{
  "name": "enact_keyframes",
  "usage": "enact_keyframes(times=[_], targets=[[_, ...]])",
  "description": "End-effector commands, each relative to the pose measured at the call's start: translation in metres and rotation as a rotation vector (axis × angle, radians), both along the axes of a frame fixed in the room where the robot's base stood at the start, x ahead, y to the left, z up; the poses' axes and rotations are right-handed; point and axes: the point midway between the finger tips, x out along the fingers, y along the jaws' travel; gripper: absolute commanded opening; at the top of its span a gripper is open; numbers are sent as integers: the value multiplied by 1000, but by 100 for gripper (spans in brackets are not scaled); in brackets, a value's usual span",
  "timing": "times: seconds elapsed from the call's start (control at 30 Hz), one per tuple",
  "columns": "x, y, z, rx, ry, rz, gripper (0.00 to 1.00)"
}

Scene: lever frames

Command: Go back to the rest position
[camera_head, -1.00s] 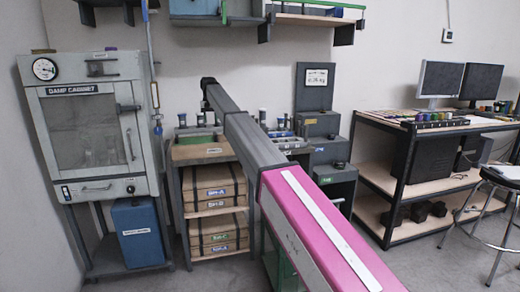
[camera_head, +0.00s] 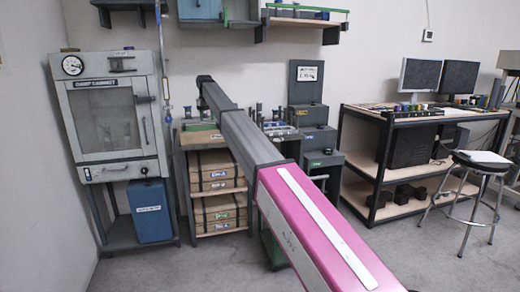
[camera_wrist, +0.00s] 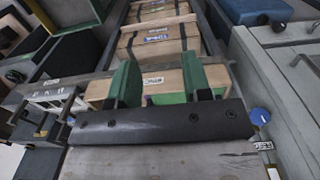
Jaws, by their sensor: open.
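My arm, dark grey with a pink section, reaches across the head view from the lower right toward the upper left. My gripper (camera_wrist: 160,78) shows in the wrist view as two green fingers standing apart, with nothing clearly held between them. Behind the fingers in that view is a labelled wooden box (camera_wrist: 152,46) in a shelf. In the head view the fingers cannot be made out; the arm's far end stands in front of the wall, above the bench.
The damp cabinet (camera_head: 112,121) stands at the left with its door shut. A bench with wooden boxes (camera_head: 219,182) is behind my arm. A desk (camera_head: 395,118) with monitors and a stool (camera_head: 480,164) are at the right. Open floor (camera_head: 190,270) lies in front.

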Motion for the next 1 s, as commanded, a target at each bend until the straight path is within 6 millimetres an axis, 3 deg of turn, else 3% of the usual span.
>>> enact_keyframes(times=[0.37,0.57,0.77,1.0], targets=[[-16,-41,-49,0,1,-19,45],[-34,-78,-91,0,1,-36,45],[-67,-135,-154,-1,2,-63,45],[-141,-232,-254,-1,2,-112,45]])
